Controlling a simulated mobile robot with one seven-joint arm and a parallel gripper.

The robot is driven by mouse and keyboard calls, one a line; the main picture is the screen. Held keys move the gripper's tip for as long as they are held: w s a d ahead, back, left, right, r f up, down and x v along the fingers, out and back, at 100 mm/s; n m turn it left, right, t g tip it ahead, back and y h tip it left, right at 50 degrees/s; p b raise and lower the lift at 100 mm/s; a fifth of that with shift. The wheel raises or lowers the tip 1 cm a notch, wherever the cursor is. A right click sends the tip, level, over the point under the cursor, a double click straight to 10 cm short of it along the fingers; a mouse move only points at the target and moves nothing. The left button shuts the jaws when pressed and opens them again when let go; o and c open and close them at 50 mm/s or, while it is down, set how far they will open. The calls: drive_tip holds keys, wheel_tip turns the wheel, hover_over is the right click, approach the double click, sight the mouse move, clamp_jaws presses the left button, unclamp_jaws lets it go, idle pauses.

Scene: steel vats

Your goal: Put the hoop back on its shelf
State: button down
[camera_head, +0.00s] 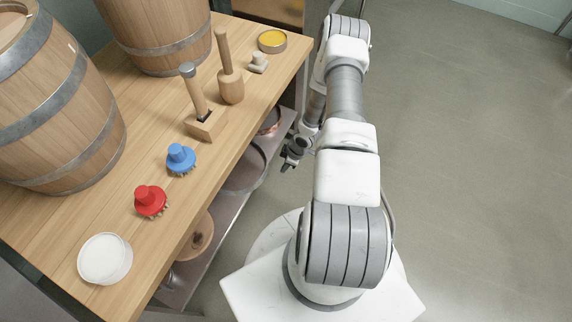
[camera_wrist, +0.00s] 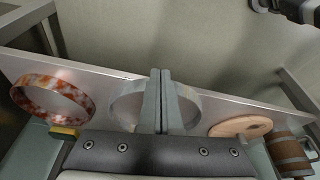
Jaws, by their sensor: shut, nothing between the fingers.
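A pale grey metal hoop (camera_wrist: 190,103) rests on the lower steel shelf (camera_wrist: 232,108), in the middle of the wrist view. A second hoop, mottled rust-red and white (camera_wrist: 62,86), lies to its left on the same shelf. The picture does not tell which one the task means. My gripper (camera_wrist: 160,72) is shut and empty; its fingers cross in front of the grey hoop and hide its middle. I cannot tell whether they touch it. In the head view my gripper (camera_head: 287,166) is beside the shelf's open side, below the bench top.
A wooden disc with a hole (camera_wrist: 240,127) and a small wooden barrel-like vessel (camera_wrist: 290,153) stand right of the hoops. The bench top (camera_head: 225,180) above carries barrels, mallets, a blue brush (camera_head: 180,156) and a red brush (camera_head: 150,199). The floor at right is clear.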

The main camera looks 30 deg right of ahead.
sight(259, 172)
drive_tip(key=w+a+f+b, duration=0.3)
drive_tip(key=w+f, duration=0.1)
drive_tip(key=f, duration=0.1)
drive_tip(key=shift+a, duration=0.4)
drive_tip(key=w+a, duration=0.3)
drive_tip(key=shift+d, duration=0.1)
drive_tip(key=shift+s, duration=0.15)
idle(0.3)
